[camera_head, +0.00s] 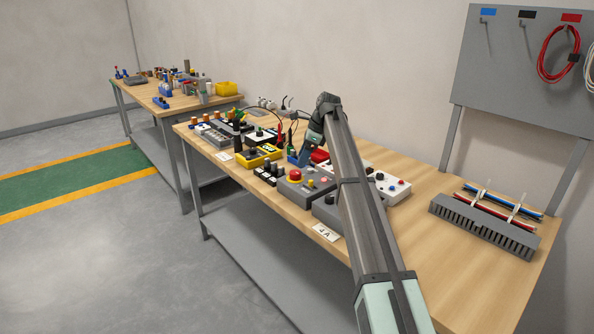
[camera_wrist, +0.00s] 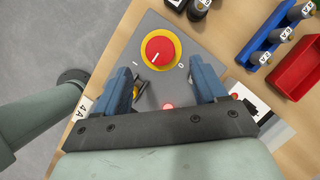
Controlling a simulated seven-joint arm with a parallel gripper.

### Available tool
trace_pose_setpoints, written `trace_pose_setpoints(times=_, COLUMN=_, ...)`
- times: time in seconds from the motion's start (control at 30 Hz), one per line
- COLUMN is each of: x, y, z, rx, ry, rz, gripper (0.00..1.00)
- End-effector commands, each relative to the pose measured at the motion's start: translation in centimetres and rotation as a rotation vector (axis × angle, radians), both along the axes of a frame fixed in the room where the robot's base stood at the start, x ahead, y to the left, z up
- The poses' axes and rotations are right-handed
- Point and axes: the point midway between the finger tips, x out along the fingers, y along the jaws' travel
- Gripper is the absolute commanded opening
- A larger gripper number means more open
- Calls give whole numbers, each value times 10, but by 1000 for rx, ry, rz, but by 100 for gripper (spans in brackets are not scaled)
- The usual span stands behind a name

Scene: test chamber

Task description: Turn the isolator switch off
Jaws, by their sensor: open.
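The isolator switch (camera_wrist: 160,47) is a red round knob on a yellow ring, on a grey box (camera_wrist: 195,40). A white mark on the knob points to the lower left, towards the "I" mark; a "0" mark is at the lower right. In the head view the red knob (camera_head: 295,175) sits on its grey box near the front table edge. My gripper (camera_wrist: 160,72) is open, its blue fingers spread over the box at either side below the knob in the picture, with nothing held.
A small yellow part and a red lamp (camera_wrist: 168,106) are on the box between the fingers. A blue rack (camera_wrist: 270,42) and red tray (camera_wrist: 298,70) stand to the right. A label "4A" (camera_head: 325,232) is on the front edge. A slotted grey holder with cables (camera_head: 485,228) stands far right.

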Motion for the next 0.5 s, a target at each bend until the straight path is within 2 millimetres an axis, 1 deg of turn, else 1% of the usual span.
trace_pose_setpoints(times=0.03, x=-1, y=4, z=-10, rx=-1, ry=1, rz=2, gripper=71)
trace_pose_setpoints(times=0.2, x=-1, y=14, z=-33, rx=-1, ry=1, rz=1, gripper=71)
trace_pose_setpoints(times=0.33, x=0, y=19, z=-47, rx=-1, ry=1, rz=0, gripper=71)
trace_pose_setpoints(times=0.5, x=0, y=23, z=-56, rx=-1, ry=0, rz=1, gripper=71)
